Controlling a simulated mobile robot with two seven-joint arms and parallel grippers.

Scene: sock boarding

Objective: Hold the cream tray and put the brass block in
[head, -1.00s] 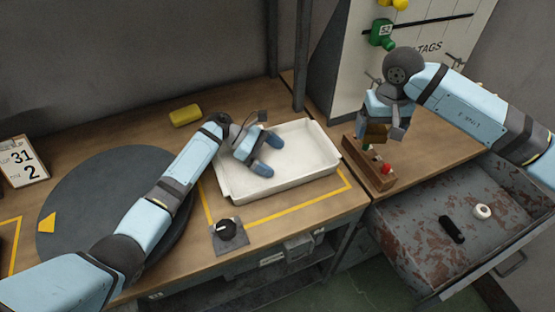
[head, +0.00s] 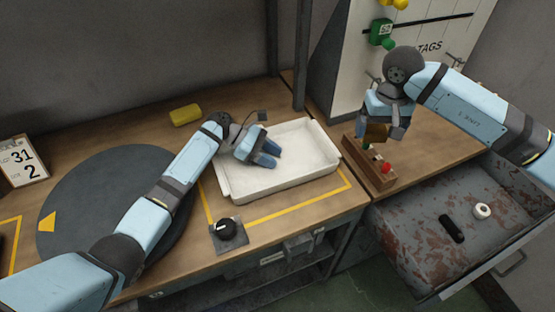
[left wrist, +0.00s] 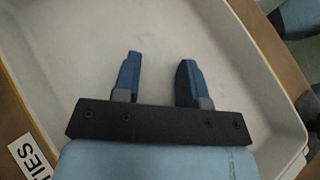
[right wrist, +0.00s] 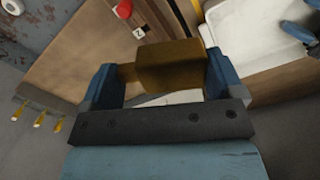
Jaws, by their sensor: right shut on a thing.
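The cream tray (head: 285,186) lies on the bench, and nothing shows in it but my left gripper over it. My left gripper (head: 269,153) reaches over the tray's inside. In the left wrist view its two fingers (left wrist: 156,80) stand apart with nothing between them and the tray floor (left wrist: 155,25) beyond. It does not hold the tray's rim. My right gripper (head: 386,132) is shut on the brass block (head: 376,131), raised near the wooden button box. In the right wrist view the brass block (right wrist: 170,66) sits between the fingers.
The wooden box (head: 369,167) with coloured buttons stands below my right gripper. An open drawer (head: 410,240) with a black item and a white roll is at the right. A yellow block (head: 186,115), a dark round mat (head: 100,200) and a black knob (head: 227,229) surround the tray.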

